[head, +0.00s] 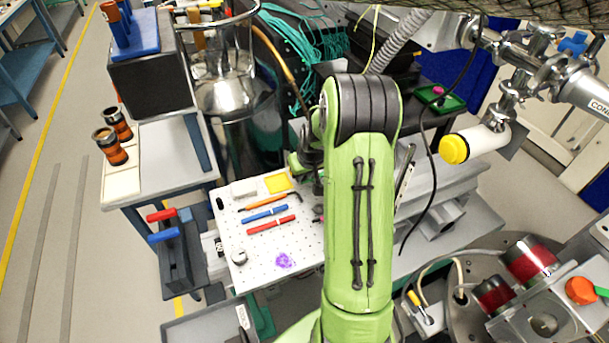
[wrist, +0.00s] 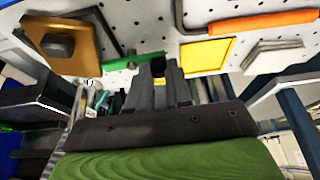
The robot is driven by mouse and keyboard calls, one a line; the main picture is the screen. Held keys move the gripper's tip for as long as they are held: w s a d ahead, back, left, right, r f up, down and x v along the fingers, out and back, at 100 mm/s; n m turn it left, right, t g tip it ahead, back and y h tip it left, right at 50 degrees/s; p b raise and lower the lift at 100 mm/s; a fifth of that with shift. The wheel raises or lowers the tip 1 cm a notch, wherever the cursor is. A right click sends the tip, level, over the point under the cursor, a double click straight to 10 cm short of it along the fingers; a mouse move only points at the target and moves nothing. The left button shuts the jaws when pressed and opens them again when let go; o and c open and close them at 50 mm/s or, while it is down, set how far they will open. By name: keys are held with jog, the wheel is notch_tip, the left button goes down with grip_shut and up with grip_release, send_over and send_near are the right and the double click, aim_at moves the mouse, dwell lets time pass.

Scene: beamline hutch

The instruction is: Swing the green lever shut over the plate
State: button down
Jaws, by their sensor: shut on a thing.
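In the wrist view a green lever (wrist: 122,61) runs from beside a brown-gold plate (wrist: 82,62) to a dark knob-like end (wrist: 158,67). The plate, with a dark block on it, is at the upper left of that view. The lever lies beside the plate, not across its face. My gripper (wrist: 167,78) has its fingers shut on the lever at its dark end. In the head view my green arm hides the lever and the plate, and most of my gripper.
A white perforated board (head: 262,255) holds a yellow square (head: 278,183), an orange-handled tool (head: 270,201), blue and red pens, and a pale block (head: 243,188). A steel vessel (head: 225,85) stands behind. A yellow-capped white cylinder (head: 480,144) projects at the right.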

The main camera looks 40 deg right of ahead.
dwell(0.3)
jog(key=c, duration=1)
grip_release()
jog(key=shift+c, duration=0.2)
jog(key=p+v, duration=0.3)
jog(key=v, duration=1.2)
jog(key=shift+r, duration=0.4)
jog(key=shift+a, duration=0.15)
